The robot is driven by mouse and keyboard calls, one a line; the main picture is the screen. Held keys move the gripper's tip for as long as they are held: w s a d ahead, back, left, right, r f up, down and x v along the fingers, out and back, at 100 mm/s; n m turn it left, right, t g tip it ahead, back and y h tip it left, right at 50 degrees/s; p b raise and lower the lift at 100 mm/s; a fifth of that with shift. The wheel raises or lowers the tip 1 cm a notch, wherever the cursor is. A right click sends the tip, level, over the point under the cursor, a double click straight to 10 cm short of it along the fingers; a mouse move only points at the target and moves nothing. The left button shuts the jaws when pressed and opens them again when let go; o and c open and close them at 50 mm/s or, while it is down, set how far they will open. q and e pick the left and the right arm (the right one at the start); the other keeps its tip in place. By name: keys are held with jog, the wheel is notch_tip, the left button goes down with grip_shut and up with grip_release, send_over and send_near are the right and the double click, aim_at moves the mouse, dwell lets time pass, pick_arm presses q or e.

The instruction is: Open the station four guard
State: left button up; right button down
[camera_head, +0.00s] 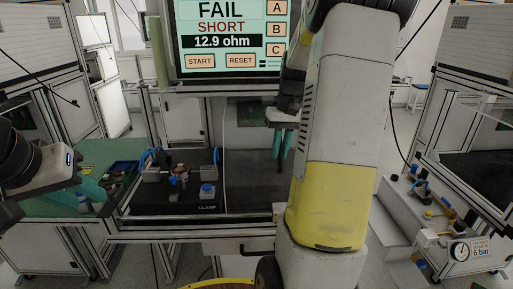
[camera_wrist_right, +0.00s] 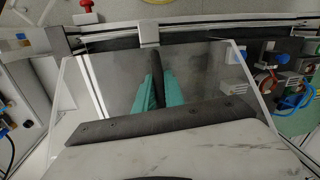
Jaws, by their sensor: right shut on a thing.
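The clear guard panel (camera_wrist_right: 105,85) spans the middle of the right wrist view, with a dark frame bar along its far edge. My right gripper (camera_wrist_right: 157,78) is shut on a dark upright handle, one teal finger on each side. In the head view my right gripper (camera_head: 281,143) is at the test station, and its arm hides the station's right part. The guard's full outline and tilt are hard to make out in the head view.
A screen (camera_head: 230,38) reads FAIL, SHORT, 12.9 ohm. Left on the dark station bed sit a clamp fixture with a copper-coloured part (camera_head: 179,176) and a blue-topped block (camera_head: 207,190). A red button (camera_wrist_right: 86,5) shows beyond the frame. A gauge (camera_head: 460,251) marked 6 bar stands right.

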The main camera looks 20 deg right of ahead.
jog(key=c, duration=1.7)
grip_release()
jog(key=shift+r, duration=0.1)
jog(key=r, duration=0.5)
jog(key=d+r, duration=0.1)
jog(key=r, duration=0.1)
jog(key=shift+r, duration=0.3)
